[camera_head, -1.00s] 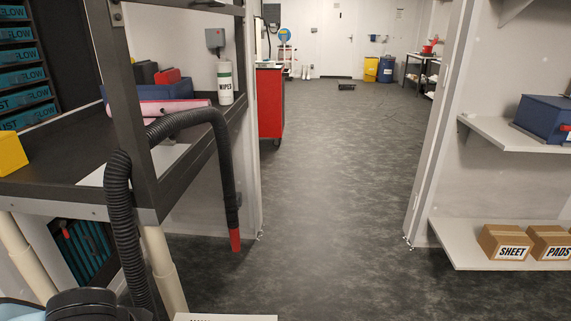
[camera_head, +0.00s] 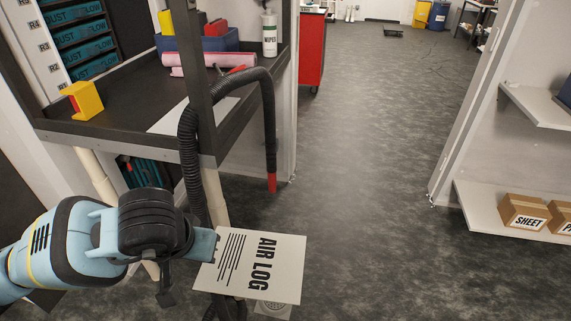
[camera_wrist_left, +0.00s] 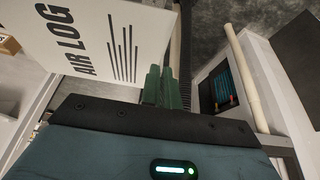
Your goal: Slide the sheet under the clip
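The sheet (camera_head: 262,262) is a white card printed AIR LOG. It sticks out to the right from my left gripper (camera_head: 214,248), in the air in front of the bench and below its top. In the left wrist view the sheet (camera_wrist_left: 105,40) stands beside and beyond the green fingers (camera_wrist_left: 165,88). The fingers are close together at its edge, shut on it. I cannot make out a clip in either view. My right gripper is not in view.
The dark bench (camera_head: 120,118) has a post (camera_head: 201,90) at its front corner. A black hose (camera_head: 188,150) with a red tip hangs over the bench edge, close to the sheet. A yellow block (camera_head: 84,101) and a wipes bottle (camera_head: 269,35) stand on top.

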